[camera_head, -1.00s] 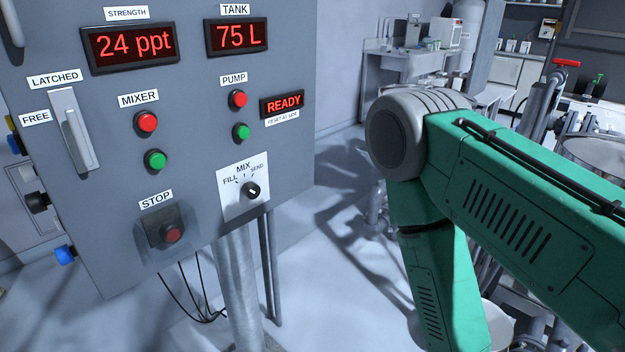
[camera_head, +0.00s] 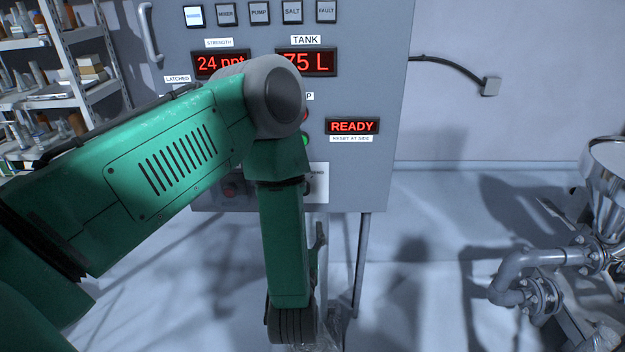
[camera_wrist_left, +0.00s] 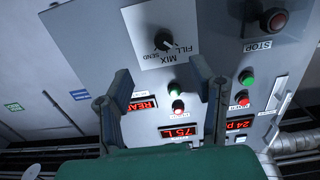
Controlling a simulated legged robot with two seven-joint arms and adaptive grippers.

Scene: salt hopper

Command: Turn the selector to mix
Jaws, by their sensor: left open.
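The selector is a small black knob (camera_wrist_left: 163,41) on a white plate (camera_wrist_left: 185,18) marked FILL, MIX and SEND, upside down in the left wrist view. I cannot tell which mark it points to. In the head view my left arm covers the knob, and only the plate's right part (camera_head: 319,178) shows. My left gripper (camera_wrist_left: 160,72) is open and empty. Its two fingers point at the panel, with the knob beyond them and between their lines, apart from both. My right gripper is in neither view.
The grey panel (camera_head: 372,85) carries displays reading 24 ppt, 75 L and READY (camera_head: 352,126). Pipes (camera_head: 540,270) stand at right. Shelves (camera_head: 75,60) stand at left.

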